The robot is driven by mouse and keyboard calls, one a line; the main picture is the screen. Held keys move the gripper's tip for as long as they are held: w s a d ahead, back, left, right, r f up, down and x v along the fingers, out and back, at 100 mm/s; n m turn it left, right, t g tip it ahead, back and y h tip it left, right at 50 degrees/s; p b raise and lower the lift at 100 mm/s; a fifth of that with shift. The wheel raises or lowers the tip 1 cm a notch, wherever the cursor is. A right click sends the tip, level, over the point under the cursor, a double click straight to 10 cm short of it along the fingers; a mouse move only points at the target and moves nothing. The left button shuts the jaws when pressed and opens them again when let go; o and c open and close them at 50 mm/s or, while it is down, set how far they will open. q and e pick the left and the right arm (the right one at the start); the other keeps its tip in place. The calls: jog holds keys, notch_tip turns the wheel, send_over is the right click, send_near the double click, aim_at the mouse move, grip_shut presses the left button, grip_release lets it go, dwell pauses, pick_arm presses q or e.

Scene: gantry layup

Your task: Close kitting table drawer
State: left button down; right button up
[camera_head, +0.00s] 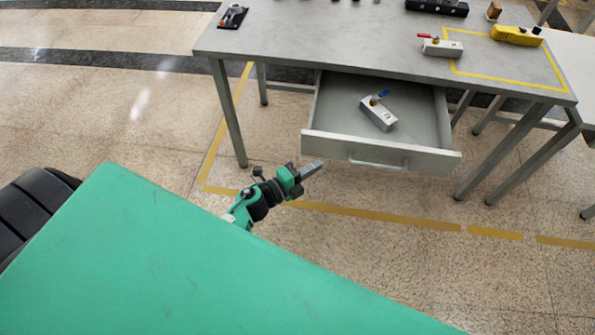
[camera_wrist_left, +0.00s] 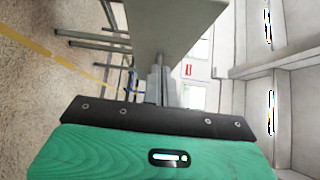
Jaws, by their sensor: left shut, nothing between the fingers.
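The kitting table (camera_head: 350,50) has a grey top, and its drawer (camera_head: 425,160) is pulled out toward me. The drawer has a bar handle (camera_head: 378,163) on its front panel. A small metal block with a blue lever (camera_head: 379,115) lies inside the drawer. My left gripper (camera_head: 312,169) is shut and empty, in front of the left end of the drawer front; whether it touches the panel I cannot tell. In the left wrist view the shut fingers (camera_wrist_left: 160,85) point toward a grey panel. My right gripper is not in view.
On the table top stand a block with a red lever (camera_head: 440,46), a yellow tool (camera_head: 517,36) and a black holder (camera_head: 437,7). Table legs (camera_head: 228,115) stand either side of the drawer. The floor before the drawer is clear, with yellow tape (camera_head: 380,213).

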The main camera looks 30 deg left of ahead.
aim_at(328, 149)
pick_arm(q)
jog(key=shift+w+a, duration=0.25)
jog(key=shift+w, duration=0.8)
jog(key=shift+w+a, duration=0.2)
jog(key=shift+w, duration=0.85)
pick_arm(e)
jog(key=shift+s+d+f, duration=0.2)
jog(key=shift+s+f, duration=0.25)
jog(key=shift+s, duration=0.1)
